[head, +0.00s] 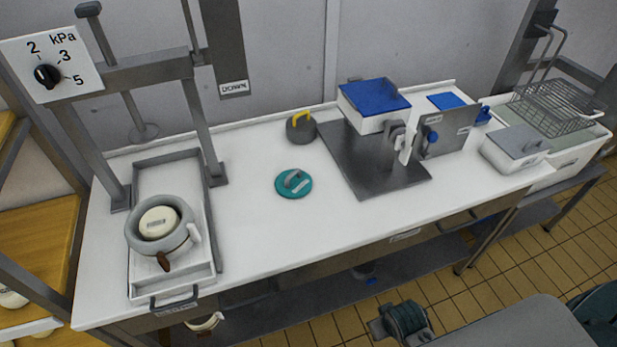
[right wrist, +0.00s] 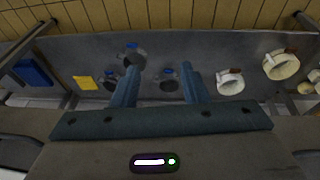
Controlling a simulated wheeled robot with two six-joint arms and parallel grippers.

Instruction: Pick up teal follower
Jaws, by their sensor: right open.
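The teal follower (head: 293,184) is a flat round disc with a grey handle and a small pale label. It lies on the white worktop, left of the grey metal plate, with nothing touching it. My right gripper (right wrist: 158,84) is open and empty in the right wrist view, its two fingers apart and pointing toward a grey shelf. The teal follower does not show in that view. My left gripper is not in view.
A tray (head: 207,270) under the press holds a grey-rimmed pot (head: 135,238). A dark weight with a yellow handle (head: 301,128) stands behind the follower. A blue-topped box (head: 375,97) stands right. White worktop (head: 265,230) is clear around the follower. Blue-topped dark items (right wrist: 168,80) lie on the shelf.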

